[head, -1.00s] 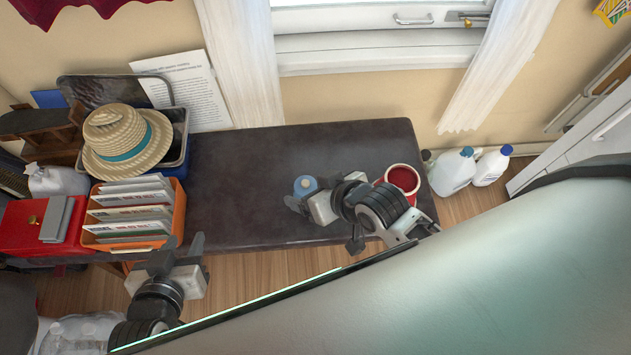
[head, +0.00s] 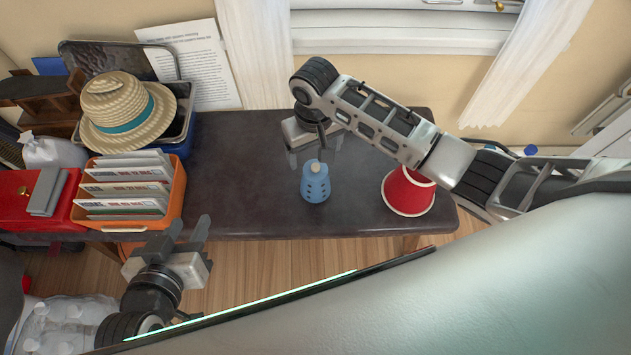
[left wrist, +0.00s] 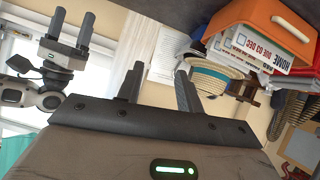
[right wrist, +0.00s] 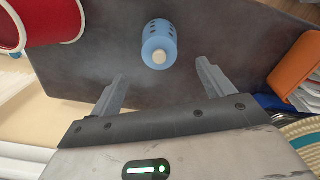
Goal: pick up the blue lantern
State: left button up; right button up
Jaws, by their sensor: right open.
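The blue lantern (head: 315,183) stands upright on the dark table, a small light-blue body with dark slots and a pale knob on top. It also shows in the right wrist view (right wrist: 159,45), ahead of the fingertips and roughly between their lines. My right gripper (head: 307,163) is open and empty, just behind and above the lantern and apart from it; its fingers show in the right wrist view (right wrist: 160,72). My left gripper (head: 190,228) is open and empty in front of the table's front edge, near the orange bin; its fingers also show in the left wrist view (left wrist: 155,75).
A red container with a white rim (head: 409,190) stands right of the lantern. An orange bin of files (head: 130,227), a straw hat (head: 120,108) and a red box (head: 25,205) crowd the left. The dark table (head: 235,175) is clear between bin and lantern.

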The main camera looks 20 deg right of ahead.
aim_at(315, 166)
notch_tip(315, 166, down, 9)
jog(key=shift+r+b, duration=0.15)
jog(key=shift+b, duration=1)
jog(key=shift+r, duration=0.1)
jog(key=c, duration=1.6)
jog(key=shift+c, duration=0.2)
